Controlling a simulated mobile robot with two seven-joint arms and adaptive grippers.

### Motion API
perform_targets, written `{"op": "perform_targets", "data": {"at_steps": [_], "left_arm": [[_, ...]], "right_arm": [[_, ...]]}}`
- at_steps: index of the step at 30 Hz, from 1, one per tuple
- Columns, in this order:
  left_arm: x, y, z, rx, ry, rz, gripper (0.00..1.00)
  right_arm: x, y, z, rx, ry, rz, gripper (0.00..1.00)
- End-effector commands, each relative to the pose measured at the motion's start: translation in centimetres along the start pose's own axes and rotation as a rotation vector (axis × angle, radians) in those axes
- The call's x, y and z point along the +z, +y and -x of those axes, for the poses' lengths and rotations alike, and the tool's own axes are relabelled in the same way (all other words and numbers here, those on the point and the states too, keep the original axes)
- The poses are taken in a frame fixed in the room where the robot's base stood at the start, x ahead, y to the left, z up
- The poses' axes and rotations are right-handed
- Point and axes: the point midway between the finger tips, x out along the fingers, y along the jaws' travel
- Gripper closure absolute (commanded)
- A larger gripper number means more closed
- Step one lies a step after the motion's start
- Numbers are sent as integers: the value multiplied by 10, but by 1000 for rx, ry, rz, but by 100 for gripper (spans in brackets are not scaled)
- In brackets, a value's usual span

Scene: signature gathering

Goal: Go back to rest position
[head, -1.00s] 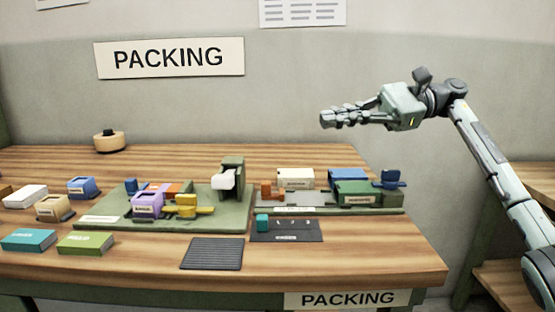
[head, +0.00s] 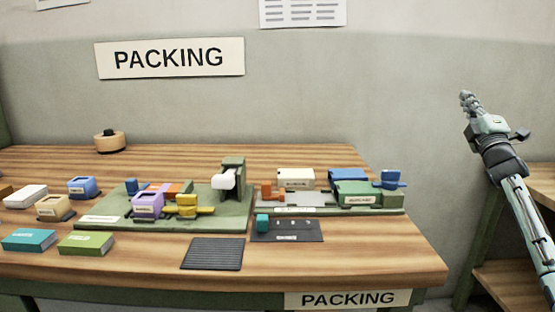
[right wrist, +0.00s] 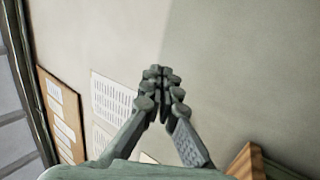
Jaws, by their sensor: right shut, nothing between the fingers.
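My right gripper (head: 466,97) is raised at the right of the head view, pointing up, to the right of the packing table and clear of it. It is shut and empty. In the right wrist view its fingers (right wrist: 160,72) meet at the tips in front of a bare wall, with nothing between them. My left gripper does not show in any view.
The wooden packing table (head: 330,258) holds a green tray (head: 235,213), a dark ribbed mat (head: 212,254) and several small coloured boxes. A wooden shelf (head: 508,285) stands at the right below my right arm. A notice board (right wrist: 62,115) hangs on the wall.

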Motion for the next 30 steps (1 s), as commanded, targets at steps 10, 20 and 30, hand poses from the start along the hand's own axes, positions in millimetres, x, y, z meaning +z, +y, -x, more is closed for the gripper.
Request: {"op": "perform_targets", "data": {"at_steps": [10,20,30], "left_arm": [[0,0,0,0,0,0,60],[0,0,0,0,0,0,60],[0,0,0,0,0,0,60]], "right_arm": [[107,-131,72,-385,-731,-758,100],[88,-226,173,-592,-1074,-988,100],[25,-341,320,-821,-1097,-892,100]]}}
